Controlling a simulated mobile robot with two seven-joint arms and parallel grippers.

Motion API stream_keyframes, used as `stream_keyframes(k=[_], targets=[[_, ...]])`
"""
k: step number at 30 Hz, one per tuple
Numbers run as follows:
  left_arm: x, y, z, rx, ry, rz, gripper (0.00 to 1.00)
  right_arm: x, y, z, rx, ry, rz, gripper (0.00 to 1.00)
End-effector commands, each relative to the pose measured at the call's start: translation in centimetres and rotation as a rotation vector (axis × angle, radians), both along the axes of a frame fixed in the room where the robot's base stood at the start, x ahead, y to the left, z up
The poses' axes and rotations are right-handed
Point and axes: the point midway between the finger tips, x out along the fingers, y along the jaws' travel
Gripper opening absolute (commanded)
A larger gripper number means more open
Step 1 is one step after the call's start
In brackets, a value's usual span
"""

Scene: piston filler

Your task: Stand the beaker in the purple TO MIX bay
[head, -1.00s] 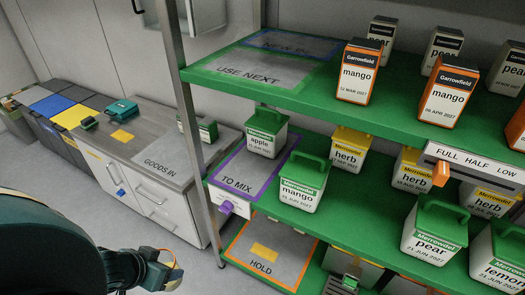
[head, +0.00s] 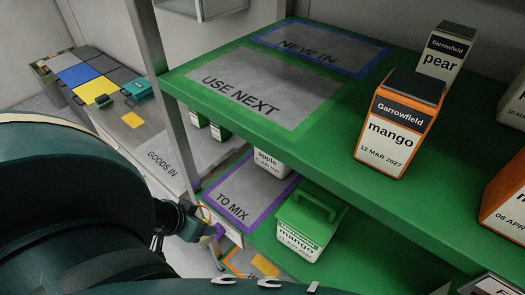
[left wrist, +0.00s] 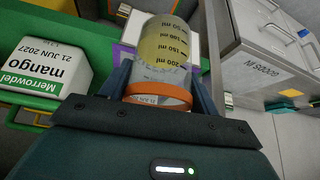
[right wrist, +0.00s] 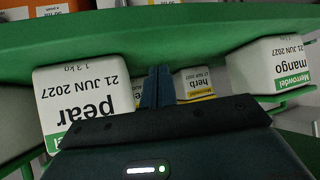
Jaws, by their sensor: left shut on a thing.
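The beaker (left wrist: 160,62) is clear with an orange rim, ml marks and a yellowish part, seen in the left wrist view. My left gripper (left wrist: 160,92) is shut on it. In the head view my left gripper (head: 202,222) is just in front of the purple-edged TO MIX bay (head: 232,200), by the shelf's front edge; the beaker there is mostly hidden. My right gripper (right wrist: 158,88) looks shut and empty, facing tubs on a green shelf.
A white apple tub (head: 270,163) stands at the back of the TO MIX bay. A green-lidded mango tub (head: 305,225) stands right of the bay. The upper green shelf (head: 330,125) overhangs it. A metal post (head: 165,75) rises at the left.

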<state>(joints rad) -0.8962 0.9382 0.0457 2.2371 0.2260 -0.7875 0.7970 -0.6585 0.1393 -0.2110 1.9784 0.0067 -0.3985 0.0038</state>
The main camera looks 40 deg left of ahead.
Motion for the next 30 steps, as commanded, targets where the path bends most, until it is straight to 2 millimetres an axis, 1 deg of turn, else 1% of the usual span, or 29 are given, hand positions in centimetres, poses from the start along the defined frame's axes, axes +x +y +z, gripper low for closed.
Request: stream_keyframes(k=[1,6,21,24,27,30], targets=[[1.0,0.0,0.1,0.002,-0.007,-0.003,0.34,0.0,0.0,-0.1,0.001,0.0,-0.001,0.0],[4.2,0.2,0.1,0.001,-0.01,-0.001,0.34,0.0,0.1,-0.2,0.004,-0.005,-0.001,0.0],[13.2,0.6,0.2,-0.001,-0.009,0.004,0.34,0.2,0.3,-0.2,0.009,-0.016,0.004,0.0],[14.8,0.6,0.2,-0.001,-0.007,0.002,0.34,0.2,0.3,-0.2,0.01,-0.017,0.004,0.0],[16.0,0.6,0.1,-0.001,-0.005,0.003,0.34,0.2,0.3,-0.1,0.01,-0.017,0.004,0.0],[16.6,0.7,0.1,0.001,-0.004,0.001,0.34,0.2,0.3,-0.1,0.01,-0.017,0.004,0.0]])
